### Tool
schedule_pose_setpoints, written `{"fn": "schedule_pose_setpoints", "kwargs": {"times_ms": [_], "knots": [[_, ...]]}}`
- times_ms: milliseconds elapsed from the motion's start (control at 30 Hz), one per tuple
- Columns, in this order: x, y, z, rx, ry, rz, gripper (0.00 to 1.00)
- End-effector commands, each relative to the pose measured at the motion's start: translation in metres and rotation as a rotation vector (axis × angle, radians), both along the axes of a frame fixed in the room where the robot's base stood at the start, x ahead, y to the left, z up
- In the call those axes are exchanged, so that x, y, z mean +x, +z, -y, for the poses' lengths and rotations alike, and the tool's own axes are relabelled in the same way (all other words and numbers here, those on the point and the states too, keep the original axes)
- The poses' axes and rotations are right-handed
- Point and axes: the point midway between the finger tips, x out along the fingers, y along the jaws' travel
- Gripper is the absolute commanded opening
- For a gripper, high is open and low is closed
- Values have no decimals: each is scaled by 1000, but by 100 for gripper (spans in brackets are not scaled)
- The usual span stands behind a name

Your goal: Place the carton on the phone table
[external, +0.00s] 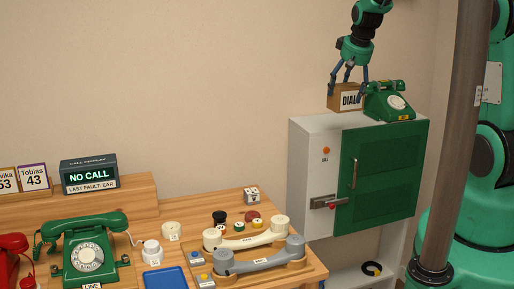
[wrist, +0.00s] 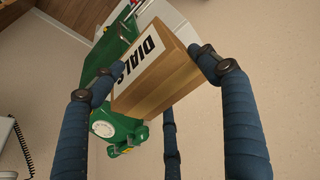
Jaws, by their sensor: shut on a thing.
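The carton (external: 345,98) is a brown box with a white label reading "DIALS". It is at the top of the white cabinet, beside a green dial phone; I cannot tell whether it touches the cabinet top. My gripper (external: 351,79) reaches down from above and is shut on the carton. In the wrist view, the fingers of my gripper (wrist: 160,78) press on both sides of the carton (wrist: 160,82), which looks tilted there. The wooden table (external: 140,214) with phones is at the lower left, well away from the carton.
The cabinet (external: 312,150) has a green door and a red-tipped latch. The green phone (external: 390,102) stands on it close to the carton. The table holds another green phone (external: 85,250), two handsets, small jars, a blue tray (external: 165,278) and a display box (external: 88,175).

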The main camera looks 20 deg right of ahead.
Motion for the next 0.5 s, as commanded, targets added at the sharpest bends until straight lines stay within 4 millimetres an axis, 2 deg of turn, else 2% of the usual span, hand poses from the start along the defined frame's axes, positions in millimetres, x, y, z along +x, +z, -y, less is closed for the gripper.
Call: {"fn": "schedule_pose_setpoints", "kwargs": {"times_ms": [267,367,500], "knots": [[29,-4,-48,9,11,-10,38],[43,-4,-74,14,14,-15,38],[62,-6,-121,17,18,-26,38]]}}
